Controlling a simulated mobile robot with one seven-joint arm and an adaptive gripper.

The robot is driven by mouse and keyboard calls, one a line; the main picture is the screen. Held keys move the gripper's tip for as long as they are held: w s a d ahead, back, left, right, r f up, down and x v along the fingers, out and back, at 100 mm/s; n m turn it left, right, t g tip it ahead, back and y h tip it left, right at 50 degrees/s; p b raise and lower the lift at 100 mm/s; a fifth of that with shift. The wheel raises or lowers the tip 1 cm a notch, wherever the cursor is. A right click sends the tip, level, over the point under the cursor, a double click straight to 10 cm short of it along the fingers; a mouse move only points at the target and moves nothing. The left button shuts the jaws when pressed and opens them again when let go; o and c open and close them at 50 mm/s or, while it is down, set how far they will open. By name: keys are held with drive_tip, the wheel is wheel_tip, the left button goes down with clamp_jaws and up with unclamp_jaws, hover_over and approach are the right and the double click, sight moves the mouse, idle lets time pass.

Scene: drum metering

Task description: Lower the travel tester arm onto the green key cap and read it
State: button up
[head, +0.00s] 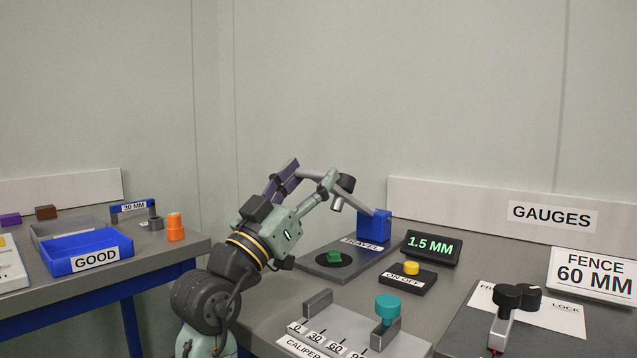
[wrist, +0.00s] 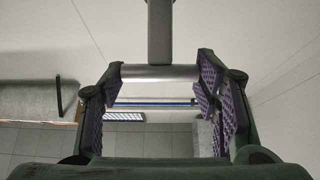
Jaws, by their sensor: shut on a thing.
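The travel tester has a blue block (head: 375,224) on a grey plate labelled TRAVEL, with its grey arm (head: 354,201) raised up and leftward. My gripper (head: 314,178) is shut on the metal crossbar at the arm's end. In the wrist view the crossbar (wrist: 160,73) lies between the purple-padded fingers of my gripper (wrist: 158,82), with the grey arm (wrist: 160,30) running up from it. The green key cap (head: 334,256) sits on a black disc on the plate, below and apart from the raised arm. The display (head: 431,247) beside the tester reads 1.5 MM.
A yellow ON/OFF button (head: 411,268) stands right of the tester. A caliper (head: 345,335) with a teal knob is in front. A fence gauge (head: 503,310) with black knobs is at right. A blue GOOD tray (head: 88,252) is on the left table.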

drive_tip(key=shift+s+a+f+b, duration=0.2)
drive_tip(key=shift+f+b, duration=0.25)
drive_tip(key=shift+f, duration=0.3)
drive_tip(key=shift+s+a+f+b, duration=0.1)
drive_tip(key=shift+s+f+b, duration=0.1)
drive_tip(key=shift+f+b, duration=0.4)
drive_tip(key=shift+f, duration=0.2)
drive_tip(key=o, duration=1.4)
drive_tip(key=shift+w+d, duration=0.1)
drive_tip(key=o, duration=0.3)
drive_tip(key=shift+s+a+f, duration=0.1)
drive_tip(key=shift+s+a, duration=0.15)
drive_tip(key=shift+s, duration=0.05)
drive_tip(key=s+a, duration=0.7)
drive_tip(key=s, duration=0.3)
drive_tip(key=shift+a+f, duration=0.15)
drive_tip(key=shift+c, duration=0.2)
